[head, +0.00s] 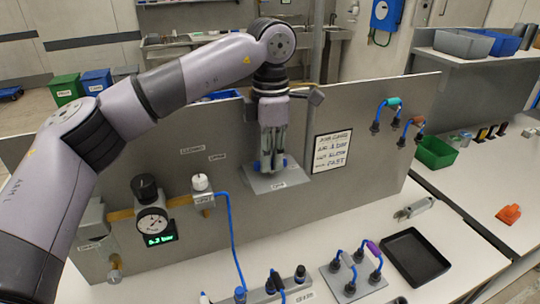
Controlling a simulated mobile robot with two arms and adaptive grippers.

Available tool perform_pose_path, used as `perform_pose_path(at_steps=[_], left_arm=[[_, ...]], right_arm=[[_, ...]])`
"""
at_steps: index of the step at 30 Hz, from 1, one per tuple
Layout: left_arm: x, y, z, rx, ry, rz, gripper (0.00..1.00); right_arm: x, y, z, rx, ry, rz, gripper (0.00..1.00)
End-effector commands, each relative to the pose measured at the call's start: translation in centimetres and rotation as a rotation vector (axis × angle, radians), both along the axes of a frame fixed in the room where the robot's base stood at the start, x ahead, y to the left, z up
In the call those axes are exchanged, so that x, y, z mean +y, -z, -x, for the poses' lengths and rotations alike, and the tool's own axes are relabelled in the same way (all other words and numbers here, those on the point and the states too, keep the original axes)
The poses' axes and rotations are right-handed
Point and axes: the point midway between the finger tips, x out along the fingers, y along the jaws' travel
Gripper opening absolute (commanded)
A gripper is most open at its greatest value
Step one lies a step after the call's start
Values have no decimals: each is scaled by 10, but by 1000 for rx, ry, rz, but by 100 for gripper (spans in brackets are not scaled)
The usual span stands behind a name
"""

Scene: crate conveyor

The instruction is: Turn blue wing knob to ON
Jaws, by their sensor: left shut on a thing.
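The blue wing knob (279,160) sits at the grey plate (271,182) on the upright panel. Only small blue parts of it show, because my fingers cover most of it. My left gripper (271,163) points down in front of the panel and is shut on the knob. The plate carries a small label (278,184) that is too small to read, so the knob's position cannot be told. My right gripper is not in view.
Left of the knob are a pressure gauge (152,223), a black knob (145,187) and a white knob (200,182) with a blue hose. A sign (331,151) is right of it. A black tray (414,257) and hose fittings stand on the bench below.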

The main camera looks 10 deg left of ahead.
Motion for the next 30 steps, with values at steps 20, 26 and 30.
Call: perform_pose_path(at_steps=[20, 26, 30], left_arm=[[0, -1, 0, -2, 1, 0, 32], [0, -4, 0, -3, 1, 1, 32], [0, -23, -1, -4, 0, 1, 32]], right_arm=[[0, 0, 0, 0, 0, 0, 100], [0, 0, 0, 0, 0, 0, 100], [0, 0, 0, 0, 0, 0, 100]])
